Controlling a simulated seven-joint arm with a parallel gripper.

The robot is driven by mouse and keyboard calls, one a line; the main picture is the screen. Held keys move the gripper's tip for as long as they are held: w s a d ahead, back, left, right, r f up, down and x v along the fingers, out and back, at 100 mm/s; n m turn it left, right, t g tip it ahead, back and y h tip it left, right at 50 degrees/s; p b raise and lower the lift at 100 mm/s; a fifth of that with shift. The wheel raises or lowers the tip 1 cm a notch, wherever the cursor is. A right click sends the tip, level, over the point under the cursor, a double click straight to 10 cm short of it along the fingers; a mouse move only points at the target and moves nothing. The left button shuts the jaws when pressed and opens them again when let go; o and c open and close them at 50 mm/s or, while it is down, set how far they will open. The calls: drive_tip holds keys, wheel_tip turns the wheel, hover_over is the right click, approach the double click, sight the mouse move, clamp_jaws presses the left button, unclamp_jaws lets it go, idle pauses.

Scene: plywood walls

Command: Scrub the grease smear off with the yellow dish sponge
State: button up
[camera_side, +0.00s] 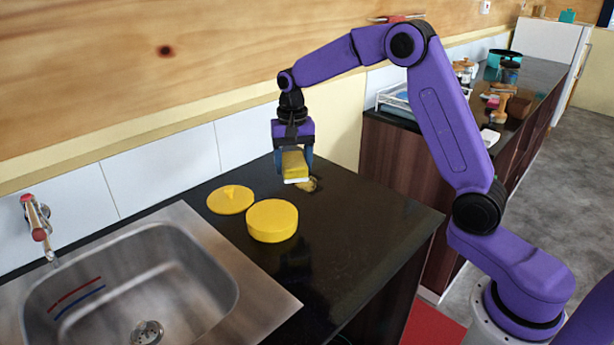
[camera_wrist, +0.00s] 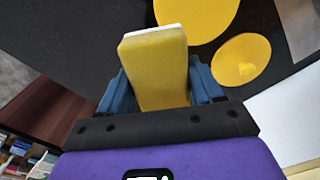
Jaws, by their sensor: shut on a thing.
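The yellow dish sponge (camera_side: 294,164) has a white layer on its underside. My gripper (camera_side: 293,160) is shut on it and holds it over the black countertop (camera_side: 345,225), near the back. The sponge also shows in the wrist view (camera_wrist: 157,65) between the blue fingers of my gripper (camera_wrist: 160,85). A brownish-yellow smear (camera_side: 311,185) lies on the countertop just below and to the right of the sponge in the side view. The sponge seems slightly above the counter; I cannot tell whether its edge touches the smear. The smear is not visible in the wrist view.
A yellow round container (camera_side: 272,221) and a yellow lid (camera_side: 231,200) with a small knob lie left of the smear. A steel sink (camera_side: 140,280) with a tap (camera_side: 38,225) is further left. The tiled wall (camera_side: 245,133) is close behind. The counter's front right is clear.

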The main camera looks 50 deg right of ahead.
drive_tip(key=m, duration=0.2)
approach(300, 188)
drive_tip(key=shift+s+f, duration=0.2)
drive_tip(key=shift+f, duration=1.35)
drive_tip(key=shift+s+f, duration=0.15)
drive_tip(key=shift+f, duration=1.35)
drive_tip(key=shift+d+f, duration=0.35)
drive_tip(key=shift+d, duration=3.55)
drive_tip(key=shift+a, duration=3.9)
drive_tip(key=shift+w, duration=0.35)
drive_tip(key=shift+d, duration=3.9)
drive_tip(key=shift+a, duration=4.05)
wheel_tip(300, 188, up, 3)
drive_tip(key=shift+d+f, duration=0.15)
drive_tip(key=shift+f, duration=0.05)
drive_tip(key=shift+r, duration=2.85)
drive_tip(key=shift+s, duration=0.1)
